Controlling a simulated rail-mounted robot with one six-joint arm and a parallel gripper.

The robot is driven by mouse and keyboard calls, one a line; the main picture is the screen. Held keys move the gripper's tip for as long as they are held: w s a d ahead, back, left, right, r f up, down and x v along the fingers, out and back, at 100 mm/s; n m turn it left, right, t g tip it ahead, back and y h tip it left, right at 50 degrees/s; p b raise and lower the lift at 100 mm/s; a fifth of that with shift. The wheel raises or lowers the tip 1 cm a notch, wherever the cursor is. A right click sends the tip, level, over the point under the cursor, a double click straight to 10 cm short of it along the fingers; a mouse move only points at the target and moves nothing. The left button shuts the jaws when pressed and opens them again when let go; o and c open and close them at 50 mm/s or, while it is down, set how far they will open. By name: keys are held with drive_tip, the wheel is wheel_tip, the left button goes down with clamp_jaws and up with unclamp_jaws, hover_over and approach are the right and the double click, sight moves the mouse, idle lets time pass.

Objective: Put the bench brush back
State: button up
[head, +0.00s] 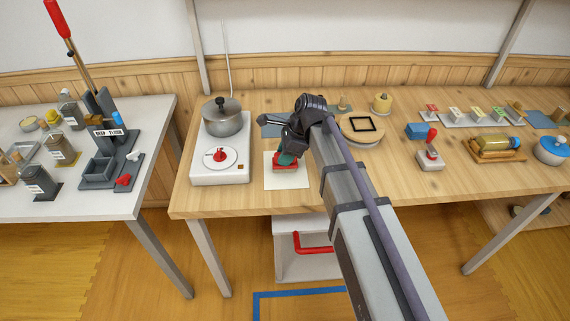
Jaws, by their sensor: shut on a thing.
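My gripper (289,149) is over the wooden bench (345,188), left of its middle, and points down. It is shut on a small teal-handled thing (286,159), which looks like the bench brush, though the jaws hide its upper part. A red part (287,168) shows directly below the teal. It is over a pale square sheet (272,184) near the bench's front edge. I cannot tell whether the red part belongs to the held thing, or whether it touches the sheet. A grey-blue mat (271,119) lies behind, partly hidden by my gripper.
A white hotplate (219,176) with a grey pot (222,117) stands close on the left. A round wooden board (361,130), a blue block (415,130) and a red-handled item (431,150) are to the right. A white table (75,205) with jars stands at far left.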

drive_tip(key=shift+p, duration=0.3)
drive_tip(key=shift+f, duration=0.35)
drive_tip(key=o, duration=0.9)
drive_tip(key=shift+r, duration=0.1)
drive_tip(key=shift+c, duration=0.2)
drive_tip(key=p+v, duration=1.1)
drive_tip(key=v, duration=0.2)
drive_tip(key=s+d+f+n+h, duration=0.2)
drive_tip(key=s+d+n+h, duration=0.2)
drive_tip(key=s+d+n, duration=0.9)
drive_tip(key=s+n, duration=0.3)
drive_tip(key=n, duration=0.1)
drive_tip(key=shift+s, duration=0.2)
